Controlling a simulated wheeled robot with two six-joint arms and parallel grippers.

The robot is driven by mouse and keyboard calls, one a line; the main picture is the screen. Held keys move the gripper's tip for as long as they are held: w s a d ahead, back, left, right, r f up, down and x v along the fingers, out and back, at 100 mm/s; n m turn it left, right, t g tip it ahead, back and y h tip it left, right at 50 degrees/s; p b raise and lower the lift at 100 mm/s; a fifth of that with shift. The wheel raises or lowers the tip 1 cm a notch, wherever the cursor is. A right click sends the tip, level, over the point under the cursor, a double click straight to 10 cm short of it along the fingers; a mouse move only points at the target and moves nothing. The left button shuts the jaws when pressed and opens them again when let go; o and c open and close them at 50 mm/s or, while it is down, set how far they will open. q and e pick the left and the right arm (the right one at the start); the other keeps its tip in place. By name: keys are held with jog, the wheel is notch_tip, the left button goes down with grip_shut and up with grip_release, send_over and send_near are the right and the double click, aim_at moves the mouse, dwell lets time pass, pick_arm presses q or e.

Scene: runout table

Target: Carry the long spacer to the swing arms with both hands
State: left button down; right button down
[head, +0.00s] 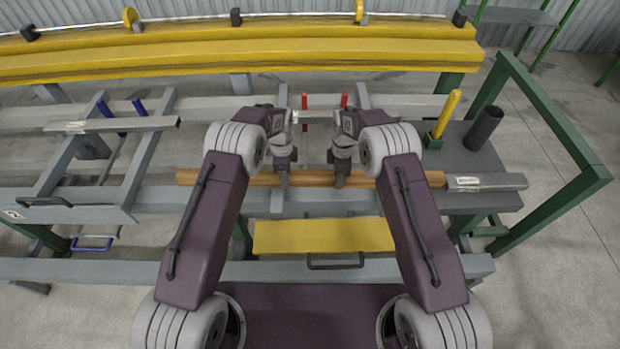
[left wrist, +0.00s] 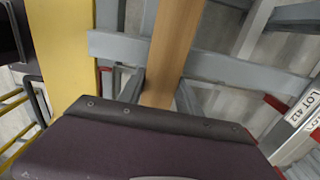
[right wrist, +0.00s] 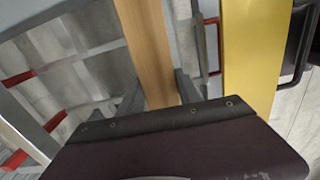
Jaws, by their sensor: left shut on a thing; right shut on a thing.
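The long spacer (head: 225,178) is a long wooden bar lying crosswise in front of me. My left gripper (head: 283,180) and my right gripper (head: 340,181) are both shut on it near its middle, a short way apart. In the left wrist view the spacer (left wrist: 172,45) runs between the left fingers (left wrist: 160,97). In the right wrist view the spacer (right wrist: 147,45) runs between the right fingers (right wrist: 158,92). I cannot tell whether it touches the grey front rail. Grey crosspieces with red pegs (head: 304,101) stand behind the grippers; I cannot tell whether these are the swing arms.
A labelled grey bar (head: 485,182) lies by the spacer's right end. A dark tube (head: 484,128) and a yellow post (head: 446,114) stand on the right shelf. A grey frame with blue pegs (head: 138,106) is at left. A yellow panel (head: 325,235) is below; yellow beams (head: 240,53) lie behind.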

pick_arm(q)
jog(key=shift+w+r, duration=0.1)
jog(key=shift+r, duration=0.05)
pick_arm(e)
jog(key=shift+r, duration=0.15)
